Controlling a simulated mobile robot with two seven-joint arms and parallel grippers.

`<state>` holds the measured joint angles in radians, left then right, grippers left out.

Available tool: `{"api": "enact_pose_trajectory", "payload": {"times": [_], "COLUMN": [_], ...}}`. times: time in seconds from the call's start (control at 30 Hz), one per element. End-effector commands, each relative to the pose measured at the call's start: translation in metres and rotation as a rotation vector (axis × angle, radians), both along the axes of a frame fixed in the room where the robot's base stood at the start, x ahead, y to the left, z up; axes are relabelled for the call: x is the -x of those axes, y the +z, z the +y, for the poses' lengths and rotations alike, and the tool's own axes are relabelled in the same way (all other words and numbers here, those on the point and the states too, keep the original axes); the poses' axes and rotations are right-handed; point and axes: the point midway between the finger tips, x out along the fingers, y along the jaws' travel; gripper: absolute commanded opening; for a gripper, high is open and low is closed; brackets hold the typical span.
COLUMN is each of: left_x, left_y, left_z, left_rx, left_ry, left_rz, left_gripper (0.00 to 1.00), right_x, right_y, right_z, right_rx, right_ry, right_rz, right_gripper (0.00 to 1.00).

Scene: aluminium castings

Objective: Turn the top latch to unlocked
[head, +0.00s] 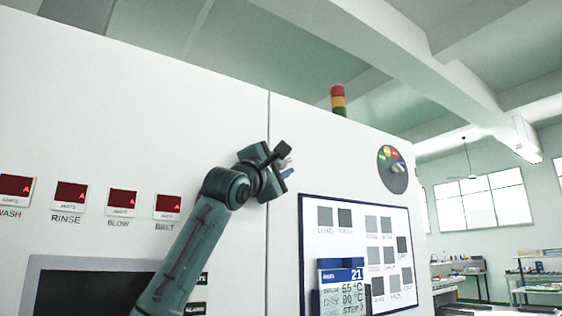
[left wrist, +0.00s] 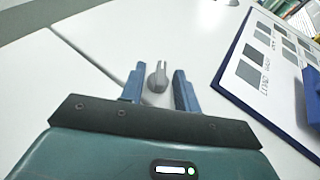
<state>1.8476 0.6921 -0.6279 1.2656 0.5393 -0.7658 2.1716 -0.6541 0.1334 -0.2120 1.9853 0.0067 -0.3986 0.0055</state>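The top latch (left wrist: 158,78) is a small grey knob with a forked end on the white cabinet front, beside the seam between two panels. In the left wrist view it sits between the two blue fingers of my left gripper (left wrist: 160,92), with a gap visible on each side. The gripper is open and I see no contact. In the head view my left gripper (head: 284,166) is up against the cabinet near the panel seam, and a small pale part of the latch (head: 286,161) shows by the fingers. My right gripper is out of view.
A blue-framed board (head: 354,222) with grey squares is right of the gripper, with a blue-and-white card holder (head: 341,276) at its lower part. A round dial (head: 396,180) with coloured sectors is further right. Red labels (head: 70,195) and a dark screen (head: 85,290) are left.

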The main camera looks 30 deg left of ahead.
Motion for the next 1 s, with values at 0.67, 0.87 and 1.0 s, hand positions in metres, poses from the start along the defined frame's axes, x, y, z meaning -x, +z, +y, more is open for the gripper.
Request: {"api": "enact_pose_trajectory", "payload": {"times": [0.67,0.87,1.0], "left_x": [0.000,-0.001,-0.003], "left_y": [-0.001,-0.004,-0.007], "left_z": [-0.002,-0.003,-0.003], "left_rx": [0.003,0.025,0.050], "left_ry": [-0.003,-0.008,-0.009], "left_rz": [-0.010,-0.051,-0.106], "left_gripper": [0.02,0.02,0.02], "right_x": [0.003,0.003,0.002], "right_y": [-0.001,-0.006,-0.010], "right_z": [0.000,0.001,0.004], "right_rx": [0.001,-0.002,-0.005], "right_ry": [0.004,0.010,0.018], "right_rz": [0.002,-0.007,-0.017], "right_gripper": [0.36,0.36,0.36]}}
